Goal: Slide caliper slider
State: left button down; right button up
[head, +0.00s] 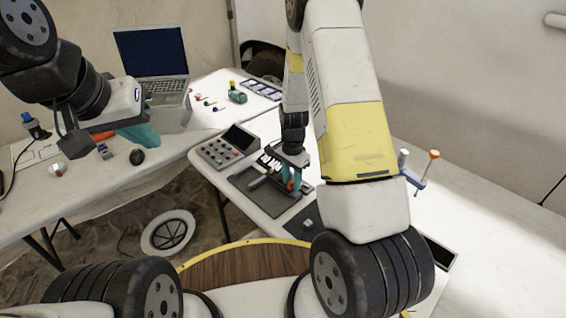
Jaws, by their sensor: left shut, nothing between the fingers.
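My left gripper (141,137), with teal fingers, is shut and empty over the left table. My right gripper (293,182) points down at a dark mat (278,204) on the right table. A slim light grey object (259,182), which may be the caliper, lies on this mat beside the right fingers. Its slider cannot be made out. My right arm and gripper hide part of the mat, and I cannot tell whether the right fingers are open or shut.
A grey device with knobs and a screen (216,153) stands behind the mat. A laptop (158,84) and small coloured items stand on the far table. A dark round object (137,156) lies below my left gripper. The right table (480,210) has bare room.

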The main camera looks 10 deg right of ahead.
jog(key=shift+r, duration=3.9)
jog(key=shift+r, duration=0.1)
notch_tip(320, 180, up, 10)
jog(key=s+a+n+t+y, duration=0.1)
jog(key=s+n+t, duration=0.1)
jog(key=s, duration=0.1)
jog(key=s+r+n+t+y, duration=0.1)
jog(key=s+r+n+t, duration=0.3)
jog(key=s+r+n, duration=0.5)
jog(key=s+a+r, duration=0.1)
jog(key=s+r, duration=0.7)
jog(key=s, duration=0.1)
jog(key=shift+s+r+n, duration=0.2)
jog(key=shift+r+n, duration=0.1)
jog(key=shift+n, duration=0.1)
